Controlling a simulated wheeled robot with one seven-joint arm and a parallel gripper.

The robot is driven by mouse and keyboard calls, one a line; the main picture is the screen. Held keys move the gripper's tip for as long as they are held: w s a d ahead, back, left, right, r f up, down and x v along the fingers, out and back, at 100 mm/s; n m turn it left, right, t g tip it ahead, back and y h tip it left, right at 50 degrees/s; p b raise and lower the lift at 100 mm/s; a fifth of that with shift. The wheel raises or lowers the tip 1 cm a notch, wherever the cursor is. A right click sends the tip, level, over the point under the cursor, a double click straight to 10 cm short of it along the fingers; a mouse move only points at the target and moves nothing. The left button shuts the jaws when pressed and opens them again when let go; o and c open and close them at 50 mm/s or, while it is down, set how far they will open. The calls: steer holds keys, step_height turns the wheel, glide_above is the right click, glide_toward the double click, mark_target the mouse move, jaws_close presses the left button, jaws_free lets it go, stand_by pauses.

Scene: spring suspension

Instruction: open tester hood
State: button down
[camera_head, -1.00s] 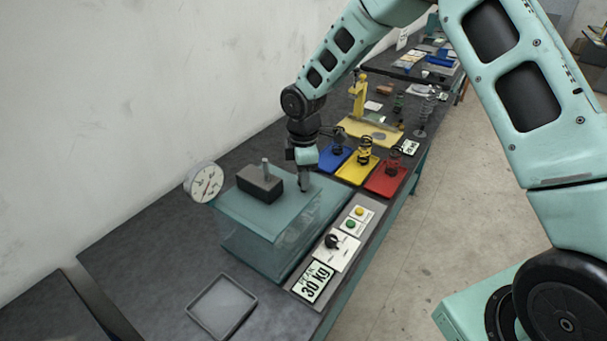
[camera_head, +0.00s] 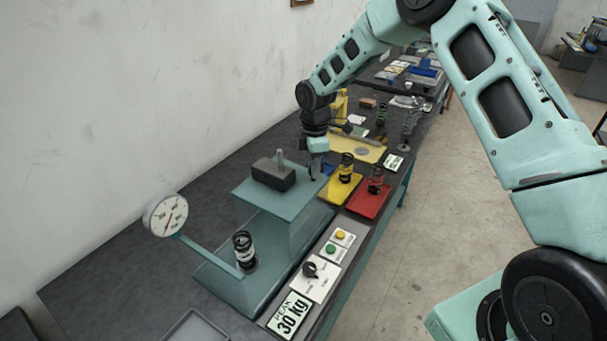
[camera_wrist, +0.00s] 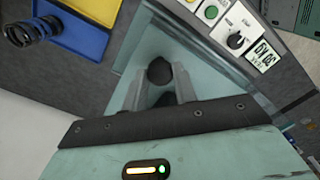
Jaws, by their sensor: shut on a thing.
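The tester hood (camera_head: 254,190) is a teal box-like cover with a flat top, standing over the far part of the tester base (camera_head: 219,284). The near part of the base is uncovered, and a black coil spring (camera_head: 243,254) stands upright there. My gripper (camera_head: 314,174) is at the far right edge of the hood top, pointing down. In the wrist view my gripper (camera_wrist: 160,88) is shut on a dark round knob (camera_wrist: 160,70) on the teal hood. The grip itself is too small to see clearly in the head view.
A dark block with a peg (camera_head: 273,173) sits on the hood top. A round dial gauge (camera_head: 166,215) stands at left. A control panel with buttons (camera_head: 325,262) and a "30 Kg" display (camera_head: 289,315) runs along the right. Yellow (camera_head: 333,192) and red (camera_head: 366,203) spring trays lie beyond.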

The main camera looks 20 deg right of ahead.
steer(key=shift+w+d, duration=0.65)
steer(key=shift+d, duration=0.15)
steer(key=c, duration=1.1)
jaws_free()
steer(key=shift+r, duration=0.15)
step_height(320, 180, up, 17)
steer(key=b, duration=0.5)
steer(key=shift+r, duration=0.1)
